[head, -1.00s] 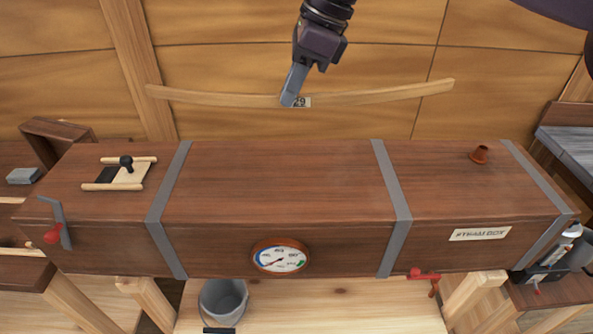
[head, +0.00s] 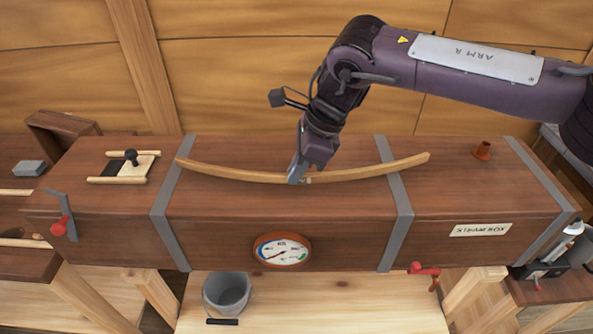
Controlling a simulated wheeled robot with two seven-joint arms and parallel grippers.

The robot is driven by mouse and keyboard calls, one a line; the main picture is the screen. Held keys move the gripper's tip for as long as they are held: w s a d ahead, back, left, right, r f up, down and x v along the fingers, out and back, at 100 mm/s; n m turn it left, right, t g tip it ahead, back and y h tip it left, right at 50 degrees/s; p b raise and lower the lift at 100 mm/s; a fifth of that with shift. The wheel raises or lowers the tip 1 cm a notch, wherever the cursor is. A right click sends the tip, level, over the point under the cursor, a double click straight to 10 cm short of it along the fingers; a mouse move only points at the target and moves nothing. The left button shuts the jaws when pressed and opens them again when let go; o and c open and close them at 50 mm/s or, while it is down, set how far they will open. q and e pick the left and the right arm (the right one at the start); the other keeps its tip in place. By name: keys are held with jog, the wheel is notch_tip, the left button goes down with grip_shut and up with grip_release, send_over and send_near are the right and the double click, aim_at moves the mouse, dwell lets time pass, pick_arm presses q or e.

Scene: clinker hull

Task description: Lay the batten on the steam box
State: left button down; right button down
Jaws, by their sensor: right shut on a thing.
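The batten (head: 370,172) is a long, thin, curved strip of light wood, its ends bowed toward the back. It appears over the top of the steam box (head: 270,206), a long dark-brown wooden chest with grey metal bands and a name label. My right gripper (head: 296,178) is shut on the batten near its middle, with the arm coming in from the right. I cannot tell whether the batten touches the lid or hangs just above it. My left gripper is not in the head view.
A sliding vent with a black knob (head: 131,157) sits on the box's left end and a brown plug (head: 482,150) on its right. A round gauge (head: 282,250) and red-handled latches are on the front. A grey bucket (head: 226,293) stands below. The planked hull rises behind.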

jog(key=shift+f, duration=0.65)
jog(key=shift+d+f, duration=0.1)
jog(key=shift+f, duration=0.2)
jog(key=c, duration=1.5)
grip_release()
